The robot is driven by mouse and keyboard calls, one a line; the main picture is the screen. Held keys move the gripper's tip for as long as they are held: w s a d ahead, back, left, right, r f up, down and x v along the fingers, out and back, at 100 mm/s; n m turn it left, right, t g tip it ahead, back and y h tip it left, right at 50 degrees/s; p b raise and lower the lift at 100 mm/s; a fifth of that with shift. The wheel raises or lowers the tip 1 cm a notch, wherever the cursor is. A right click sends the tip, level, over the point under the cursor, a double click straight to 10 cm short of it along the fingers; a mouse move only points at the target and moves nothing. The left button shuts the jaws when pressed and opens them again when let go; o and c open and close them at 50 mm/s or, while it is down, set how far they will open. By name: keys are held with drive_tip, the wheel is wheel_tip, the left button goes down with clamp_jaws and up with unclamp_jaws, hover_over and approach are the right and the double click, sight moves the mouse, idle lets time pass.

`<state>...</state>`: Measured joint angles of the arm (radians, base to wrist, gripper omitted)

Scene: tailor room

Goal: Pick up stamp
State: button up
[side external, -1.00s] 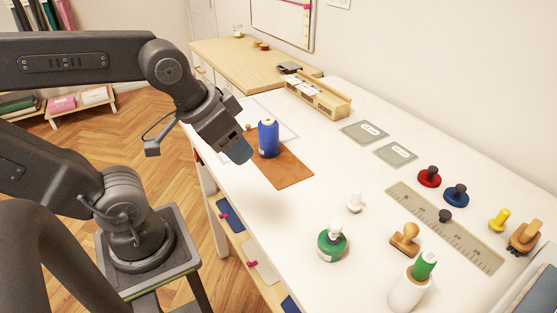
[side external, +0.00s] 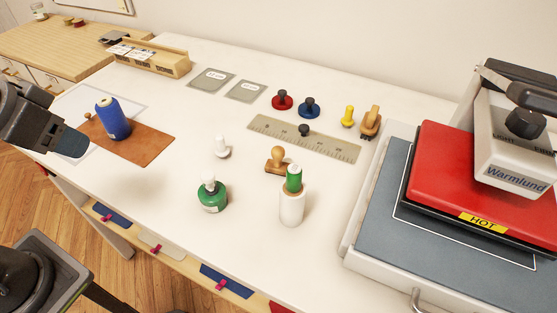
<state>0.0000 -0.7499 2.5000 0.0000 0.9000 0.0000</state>
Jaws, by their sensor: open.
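A wooden-handled stamp (side external: 277,160) stands on the white table near the middle of the side view, just below a ruler. A second wooden-handled tool (side external: 370,123), perhaps another stamp, stands farther right beyond the ruler. My gripper (side external: 70,143) is at the left edge, only partly in view, beside a blue spool and far from the stamp. It holds nothing that I can see, and the gap between its fingers is hard to make out.
The blue spool (side external: 112,118) stands on a brown leather piece (side external: 150,146). A red heat press (side external: 450,170) marked HOT fills the right.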

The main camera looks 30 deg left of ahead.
drive_tip(key=shift+o, duration=0.6)
